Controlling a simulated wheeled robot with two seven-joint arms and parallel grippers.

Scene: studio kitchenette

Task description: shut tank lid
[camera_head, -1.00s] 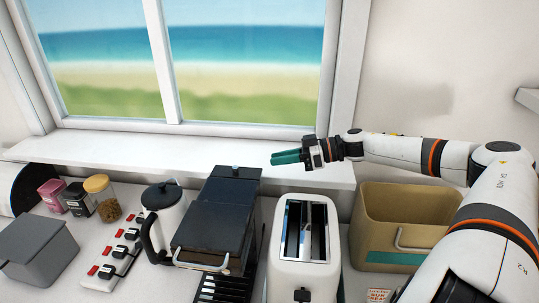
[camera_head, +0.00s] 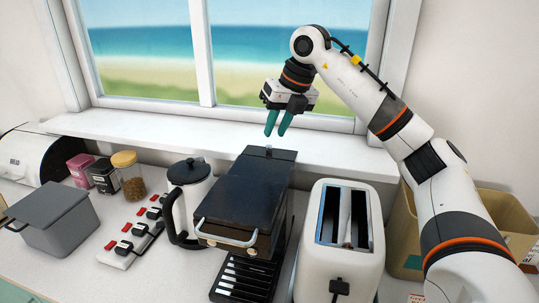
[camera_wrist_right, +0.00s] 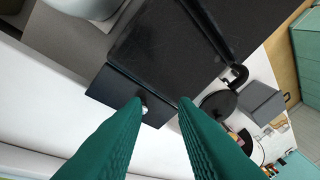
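The black coffee machine (camera_head: 243,195) stands on the counter with its rear toward the window. A narrow dark block with a small light knob (camera_head: 268,149), which looks like the tank lid, is at its rear edge. In the right wrist view this dark lid (camera_wrist_right: 112,92) and its knob show just beyond the fingertips. I cannot tell whether it is fully down. My right gripper (camera_head: 278,131) points down above and behind the machine's rear, near the sill. Its green fingers (camera_wrist_right: 160,102) are apart with nothing between them. My left gripper is not in view.
A white toaster (camera_head: 311,265) stands right of the machine and a tan bin (camera_head: 505,215) farther right. A kettle-like pot (camera_head: 190,172), a switch strip (camera_head: 125,247), jars and a grey box (camera_head: 60,232) are left. The windowsill (camera_head: 150,124) runs close behind.

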